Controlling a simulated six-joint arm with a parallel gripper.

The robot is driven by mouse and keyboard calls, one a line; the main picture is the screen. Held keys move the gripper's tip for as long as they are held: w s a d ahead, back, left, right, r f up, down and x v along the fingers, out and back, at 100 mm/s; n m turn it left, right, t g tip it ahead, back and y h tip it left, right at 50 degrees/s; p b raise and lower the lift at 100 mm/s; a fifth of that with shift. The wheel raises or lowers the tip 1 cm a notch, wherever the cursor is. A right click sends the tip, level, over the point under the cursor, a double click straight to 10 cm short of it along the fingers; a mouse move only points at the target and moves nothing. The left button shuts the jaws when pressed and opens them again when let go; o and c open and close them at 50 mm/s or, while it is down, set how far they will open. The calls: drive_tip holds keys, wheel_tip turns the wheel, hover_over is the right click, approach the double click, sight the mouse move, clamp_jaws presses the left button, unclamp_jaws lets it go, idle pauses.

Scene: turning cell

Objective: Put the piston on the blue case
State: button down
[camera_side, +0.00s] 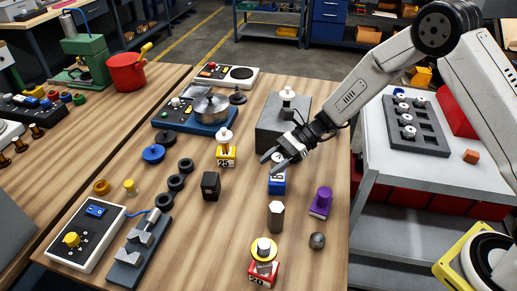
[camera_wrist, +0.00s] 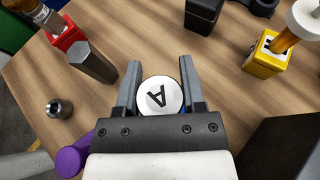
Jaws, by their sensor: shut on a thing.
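In the wrist view the piston sits between the two grey fingers. The blue case (camera_side: 277,187) stands on the wooden table directly under the gripper in the side view. The piston's lower part is hidden by the fingers and its own top, so I cannot tell whether it touches the case. Only a sliver of blue shows beside the piston in the wrist view.
A yellow case (camera_side: 226,157) marked 25 and a red case (camera_side: 262,274) each carry a piece. A grey block (camera_side: 270,130) stands behind the gripper.

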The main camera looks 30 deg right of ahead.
drive_tip(key=shift+f, duration=1.4)
drive_tip(key=shift+f, duration=0.2)
drive_tip(key=shift+c, duration=0.9)
unclamp_jaws()
drive_tip(key=shift+r, duration=0.2)
drive_tip(key=shift+d, duration=0.2)
drive_tip(key=v, duration=1.1)
drive_tip(key=shift+d+r, duration=0.15)
drive_tip(key=shift+d, duration=0.2)
drive_tip(key=shift+s, duration=0.1)
